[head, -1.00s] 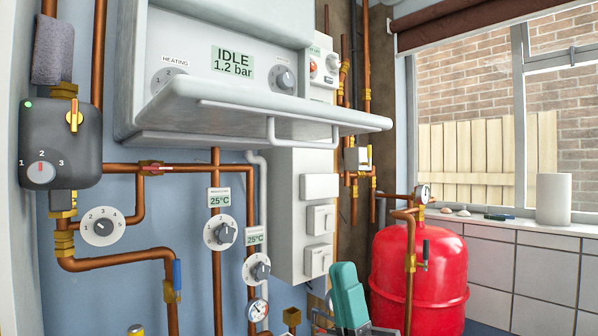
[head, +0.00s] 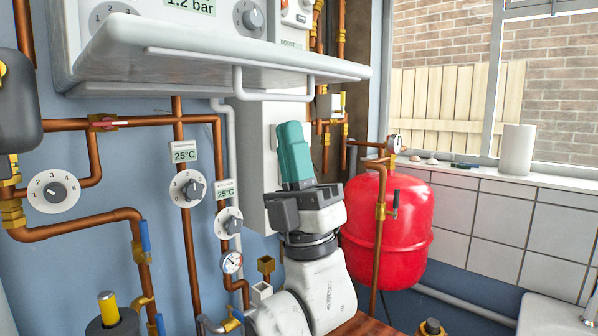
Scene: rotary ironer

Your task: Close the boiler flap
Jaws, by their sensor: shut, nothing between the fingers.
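The boiler flap (head: 230,62) is a white panel swung down open at the bottom of the boiler (head: 155,10), sticking out nearly level. Its white bar handle (head: 275,97) hangs below the outer edge. My gripper (head: 291,126) is shut and empty, with its teal fingers pressed together and pointing up. In the picture, the fingertips are just below the handle, with a small gap between them. I cannot tell the distance in depth.
Copper pipes (head: 187,250) and dials (head: 187,188) cover the blue wall at left. A red tank (head: 400,225) stands to the right of my arm. A white cylinder (head: 516,150) sits on the window sill. There is open space in front of the flap.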

